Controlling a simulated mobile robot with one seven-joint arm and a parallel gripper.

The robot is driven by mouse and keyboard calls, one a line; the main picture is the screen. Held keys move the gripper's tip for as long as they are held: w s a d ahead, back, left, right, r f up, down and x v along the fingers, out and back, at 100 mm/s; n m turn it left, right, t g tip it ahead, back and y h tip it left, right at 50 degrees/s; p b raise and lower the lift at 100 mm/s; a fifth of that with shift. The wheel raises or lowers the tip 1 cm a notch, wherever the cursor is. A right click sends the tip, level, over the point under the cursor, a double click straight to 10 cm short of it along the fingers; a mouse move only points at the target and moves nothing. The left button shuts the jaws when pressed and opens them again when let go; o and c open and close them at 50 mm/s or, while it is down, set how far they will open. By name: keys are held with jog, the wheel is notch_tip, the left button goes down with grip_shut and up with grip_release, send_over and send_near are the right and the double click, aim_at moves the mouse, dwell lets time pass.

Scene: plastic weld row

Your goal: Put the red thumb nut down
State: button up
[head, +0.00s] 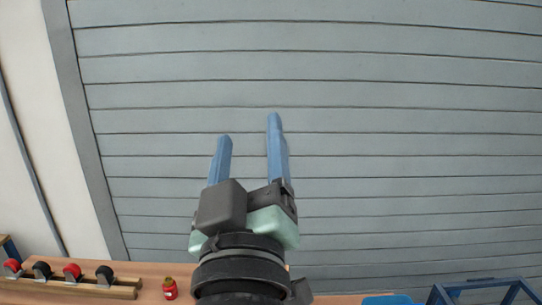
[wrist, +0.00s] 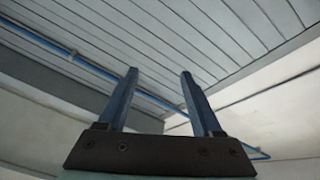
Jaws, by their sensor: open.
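My gripper (head: 249,127) is raised in front of the grey slatted wall in the head view, its two blue fingers pointing up. It is open and nothing is between the fingers, which the wrist view (wrist: 159,72) also shows. A small red object with a yellowish top (head: 170,288) stands on the bench at the lower left, well below and apart from my gripper. I cannot tell whether it is the red thumb nut. The wrist view shows no red object.
The wooden bench (head: 150,270) runs along the bottom of the head view. A wooden rail (head: 122,290) at its left holds several red and black round-headed parts. A blue object (head: 388,300) and a blue frame (head: 488,285) are at the lower right. The air around my gripper is clear.

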jog(key=s+d+r+m+t, duration=0.1)
jog(key=s+r+m+t, duration=0.1)
jog(key=r, duration=0.4)
jog(key=s+d+r+m+t, duration=0.1)
jog(key=s+r+m+t, duration=0.2)
jog(key=s+r, duration=0.4)
jog(key=shift+d+r+m, duration=0.2)
jog(key=shift+r+m, duration=0.1)
jog(key=shift+m, duration=0.2)
jog(key=shift+s, duration=0.1)
